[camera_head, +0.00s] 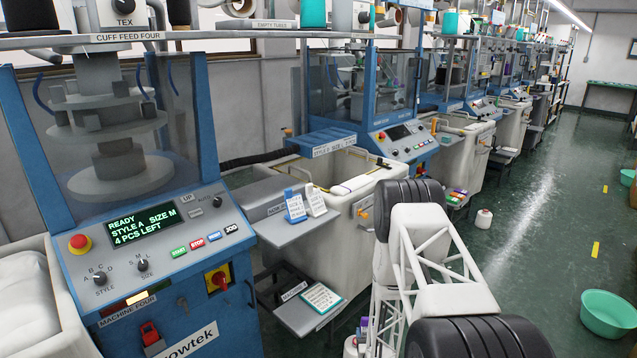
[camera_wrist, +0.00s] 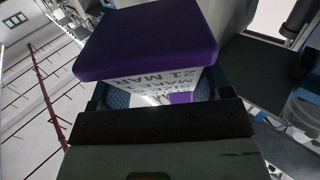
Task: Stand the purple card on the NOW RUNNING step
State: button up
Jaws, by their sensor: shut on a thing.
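The purple card (camera_wrist: 150,40) is close up in the wrist view. Its purple edge faces the camera, and part of a white face with dark print, including "21 MAR", shows below it. My gripper (camera_wrist: 163,98) is shut on it, with blue pads showing on either side. In the head view my arm reaches away from the camera, and I cannot make out the gripper or purple card there. The step labels are too small to read surely.
A green-edged card (camera_head: 322,298) lies on a lower grey shelf (camera_head: 290,316). Machine four's control panel (camera_head: 150,235) is at left. A cream bin (camera_head: 350,180) stands behind the steps. A green basin (camera_head: 608,312) sits on the otherwise mostly open floor at right.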

jog(key=shift+a, duration=0.15)
jog(key=s+a+f+n+g+y, duration=0.1)
jog(key=a+n+y, duration=0.3)
jog(key=a, duration=1.2)
jog(key=y, duration=0.3)
jog(key=shift+s+a+f+n, duration=0.2)
jog(key=shift+s+a+n, duration=0.05)
jog(key=shift+s+n, duration=0.1)
send_over(305, 317)
jog(key=v, duration=0.5)
jog(key=shift+w+a+r, duration=0.1)
jog(key=shift+w, duration=0.05)
jog(key=shift+w, duration=0.1)
jog(key=x, duration=0.4)
jog(key=shift+w+a, duration=0.1)
jog(key=shift+w, duration=0.05)
jog(key=shift+f, duration=0.4)
